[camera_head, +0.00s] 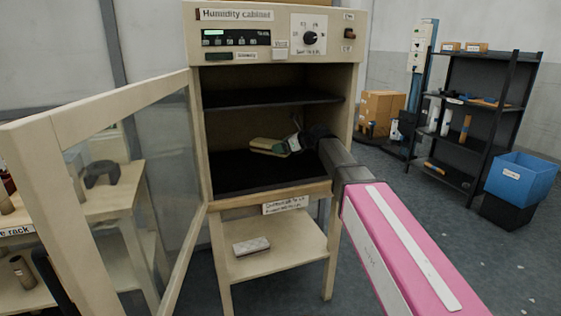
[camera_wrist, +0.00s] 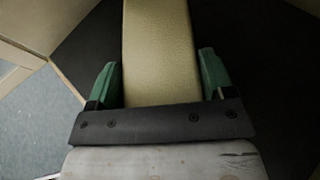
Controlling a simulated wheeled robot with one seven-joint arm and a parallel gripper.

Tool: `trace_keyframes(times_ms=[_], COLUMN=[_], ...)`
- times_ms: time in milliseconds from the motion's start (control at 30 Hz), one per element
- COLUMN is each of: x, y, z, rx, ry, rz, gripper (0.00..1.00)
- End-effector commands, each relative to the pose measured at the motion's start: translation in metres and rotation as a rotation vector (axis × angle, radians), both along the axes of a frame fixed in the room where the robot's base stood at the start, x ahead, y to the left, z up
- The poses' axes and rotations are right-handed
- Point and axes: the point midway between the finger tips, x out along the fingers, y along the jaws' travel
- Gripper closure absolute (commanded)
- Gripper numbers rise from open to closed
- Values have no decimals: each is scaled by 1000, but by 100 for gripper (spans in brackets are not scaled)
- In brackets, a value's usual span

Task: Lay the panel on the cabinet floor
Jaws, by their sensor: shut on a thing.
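The panel (camera_head: 266,146) is a pale yellow-tan slab inside the humidity cabinet (camera_head: 191,35). My gripper (camera_head: 291,144) is shut on its near end. In the wrist view the panel (camera_wrist: 158,50) runs away from me between the two green fingers (camera_wrist: 160,82). The cabinet floor (camera_head: 250,178) is a dark surface below the panel, and it also shows dark in the wrist view (camera_wrist: 85,50). I cannot tell whether the panel touches the floor. The panel's far end is cut off in the wrist view.
The cabinet's glass door (camera_head: 165,130) stands open to the left. A dark shelf (camera_head: 270,97) spans the cabinet above my gripper. My pink arm enters from the right. A small pale block (camera_head: 251,246) lies on the lower stand shelf (camera_head: 285,250). A black rack (camera_head: 480,110) stands far right.

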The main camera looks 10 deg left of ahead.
Motion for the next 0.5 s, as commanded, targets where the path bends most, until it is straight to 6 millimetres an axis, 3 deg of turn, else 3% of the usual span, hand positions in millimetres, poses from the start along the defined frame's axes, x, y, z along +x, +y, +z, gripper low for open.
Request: trace_keyframes(times_ms=[67,200,500], x=[17,9,10], y=[10,6,6], z=[-1,-23,-42], rx=[0,-1,-1], ry=[0,2,1], rz=[0,-1,0], gripper=[46,46,46])
